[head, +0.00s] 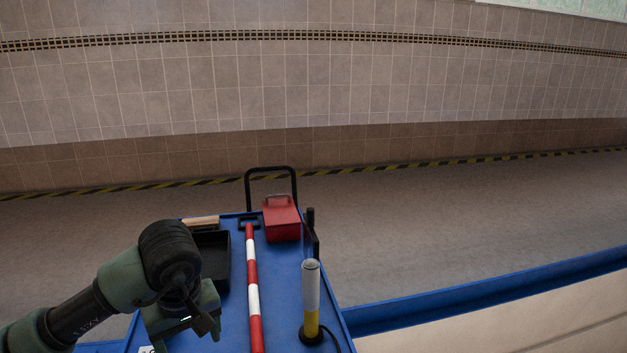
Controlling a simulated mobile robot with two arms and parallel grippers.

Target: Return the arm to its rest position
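My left arm comes in from the lower left in the head view, bent over the left side of a blue cart (280,280). My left gripper (205,325) points down and away from me at the cart's near left part. Its fingers are dark and partly hidden by the wrist, so their opening does not show clearly. I see nothing clearly held in it. My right arm and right gripper are not in the picture.
The cart carries a black tray (222,262), a red-and-white striped pole (252,290), a red box (281,220) and a white-and-yellow cylinder (311,295). A black handle (270,168) rises at its far end. A blue rail (480,290) runs right. Open floor lies beyond, before a tiled wall.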

